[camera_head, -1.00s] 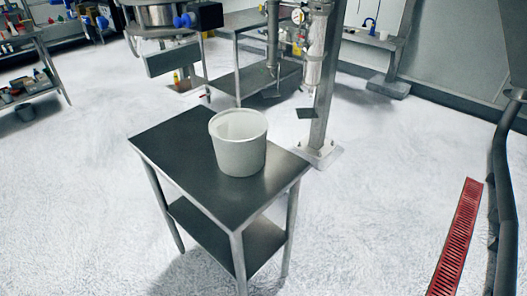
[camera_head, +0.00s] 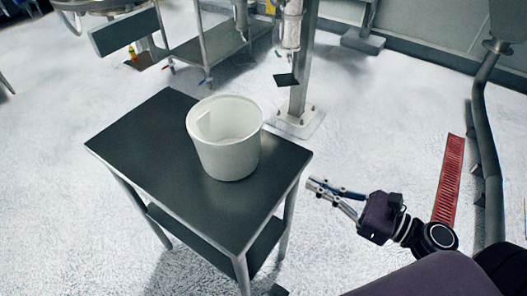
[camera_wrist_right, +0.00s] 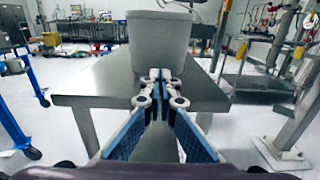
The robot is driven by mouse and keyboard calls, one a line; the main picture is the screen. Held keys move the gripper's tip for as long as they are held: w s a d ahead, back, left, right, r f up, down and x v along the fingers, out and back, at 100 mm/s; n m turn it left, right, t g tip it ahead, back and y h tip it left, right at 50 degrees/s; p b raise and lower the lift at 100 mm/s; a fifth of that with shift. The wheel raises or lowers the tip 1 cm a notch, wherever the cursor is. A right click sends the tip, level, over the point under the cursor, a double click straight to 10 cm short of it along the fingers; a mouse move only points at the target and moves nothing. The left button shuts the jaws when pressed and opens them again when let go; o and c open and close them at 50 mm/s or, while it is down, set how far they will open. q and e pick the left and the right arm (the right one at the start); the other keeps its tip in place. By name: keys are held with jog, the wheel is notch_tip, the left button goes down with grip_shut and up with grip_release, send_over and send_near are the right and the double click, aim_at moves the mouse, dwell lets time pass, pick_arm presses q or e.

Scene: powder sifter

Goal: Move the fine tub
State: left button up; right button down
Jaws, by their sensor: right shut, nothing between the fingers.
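A white open-topped tub (camera_head: 228,150) stands upright on a small dark-topped metal table (camera_head: 150,165), near the middle of its top. It looks empty inside. My right gripper (camera_head: 312,186) is to the right of the table's right corner, apart from the tub, with its fingers pointing left. In the right wrist view the gripper (camera_wrist_right: 160,75) is shut and empty, and its fingertips line up in front of the tub (camera_wrist_right: 158,45), which stands ahead on the table (camera_wrist_right: 85,85). My left gripper is not in view.
A metal post (camera_head: 301,70) with a floor plate stands behind the table. A shelf unit (camera_head: 210,45) and sifter machinery (camera_head: 125,32) are further back. A red floor grate (camera_head: 449,180) and grey pipe (camera_head: 483,130) lie right.

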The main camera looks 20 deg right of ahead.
aim_at(206, 130)
jog(key=p+x, duration=0.1)
jog(key=x, duration=0.3)
jog(key=p+x, duration=0.2)
jog(key=x, duration=0.2)
jog(key=p+x, duration=0.1)
jog(key=x, duration=0.3)
jog(key=shift+a+r, duration=0.15)
jog(key=shift+r, duration=0.1)
jog(key=shift+w+a+f+p, duration=0.15)
jog(key=shift+w+a+p, duration=0.3)
jog(key=shift+w, duration=0.15)
jog(key=b+x, duration=0.1)
jog(key=x, duration=1.5)
jog(key=shift+w+a, duration=0.25)
jog(key=shift+w, duration=0.05)
jog(key=b+x, duration=0.3)
jog(key=x, duration=0.8)
jog(key=shift+w+a, duration=0.25)
jog(key=shift+w, duration=0.05)
